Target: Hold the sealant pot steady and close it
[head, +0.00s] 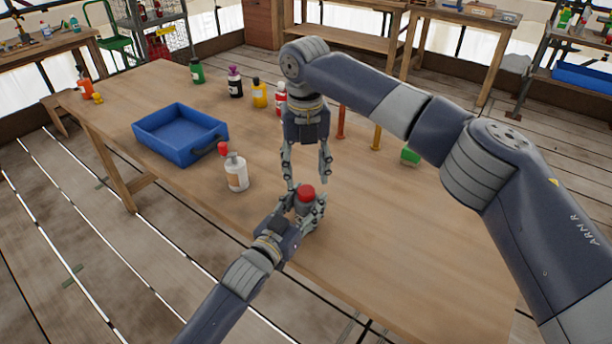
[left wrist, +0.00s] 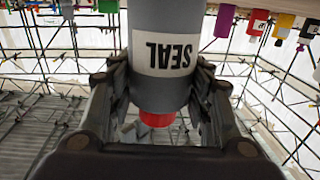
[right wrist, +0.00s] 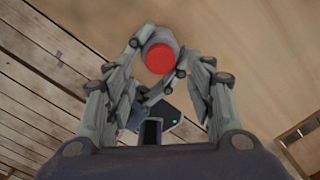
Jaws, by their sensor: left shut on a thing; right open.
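The sealant pot is a grey cylinder with a white label reading SEAL, upside down in the left wrist view (left wrist: 165,55). Its red cap (head: 306,192) is on its top end; I cannot tell how tightly it sits. My left gripper (head: 303,207) is shut around the pot's body near the table's front edge and hides most of it in the head view. My right gripper (head: 308,177) points down above the pot, open and empty, its fingers apart. In the right wrist view the red cap (right wrist: 160,59) shows just beyond the right fingertips.
A white bottle with a red top (head: 236,172) stands left of the pot, beside a blue tray (head: 180,150). Several coloured bottles, including a yellow one (head: 260,94), stand farther back. A green object (head: 410,156) lies to the right. The wooden table's (head: 400,240) right front is clear.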

